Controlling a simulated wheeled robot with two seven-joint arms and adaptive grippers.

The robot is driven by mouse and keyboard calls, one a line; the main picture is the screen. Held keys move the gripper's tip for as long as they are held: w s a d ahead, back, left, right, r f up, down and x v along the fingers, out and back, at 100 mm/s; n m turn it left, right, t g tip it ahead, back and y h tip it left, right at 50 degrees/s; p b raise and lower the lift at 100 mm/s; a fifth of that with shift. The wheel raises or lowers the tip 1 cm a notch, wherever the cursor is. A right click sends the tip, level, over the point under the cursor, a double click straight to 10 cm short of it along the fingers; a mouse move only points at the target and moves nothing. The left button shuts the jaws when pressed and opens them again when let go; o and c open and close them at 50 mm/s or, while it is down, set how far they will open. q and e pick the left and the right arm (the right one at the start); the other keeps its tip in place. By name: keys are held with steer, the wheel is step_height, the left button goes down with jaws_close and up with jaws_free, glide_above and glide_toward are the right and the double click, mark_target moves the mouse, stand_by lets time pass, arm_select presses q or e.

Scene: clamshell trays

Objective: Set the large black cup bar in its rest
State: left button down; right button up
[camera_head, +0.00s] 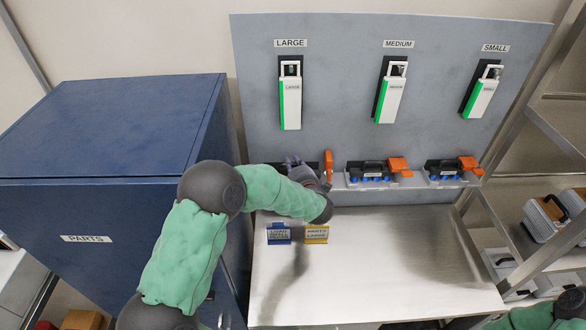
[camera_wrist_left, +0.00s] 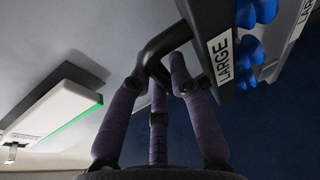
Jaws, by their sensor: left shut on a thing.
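My left gripper (camera_head: 303,170) is at the left end of the ledge on the back panel. In the left wrist view its purple-grey fingers (camera_wrist_left: 165,75) are shut around the curved handle of the large black cup bar (camera_wrist_left: 203,22). The bar has a LARGE label and blue cups on one side. In the head view my arm and gripper hide most of the bar and its rest. An orange latch (camera_head: 328,165) stands upright just right of the gripper. I cannot tell whether the bar touches the rest. My right gripper is out of view; part of that arm shows at lower right.
Black bars with blue cups sit at the medium (camera_head: 372,172) and small (camera_head: 444,169) places, with orange latches lying over. White and green tools hang above. A blue cabinet (camera_head: 110,130) stands left. The metal table (camera_head: 380,265) is mostly clear, with blue and yellow signs.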

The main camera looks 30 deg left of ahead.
arm_select(q)
steer(key=shift+w+a+f+b, duration=0.1)
steer(key=shift+w+a+b, duration=0.15)
steer(key=shift+w+a, duration=0.4)
steer(key=shift+w+a+b, duration=0.25)
steer(key=shift+w+a, duration=0.05)
steer(key=shift+w, duration=0.55)
steer(key=shift+w+a+f, duration=0.1)
steer(key=shift+w+f, duration=0.05)
steer(key=shift+f+b, duration=0.95)
steer(key=shift+f, duration=0.35)
steer(key=c, duration=1.1)
jaws_free()
steer(key=shift+o, duration=0.2)
steer(key=shift+f, duration=0.15)
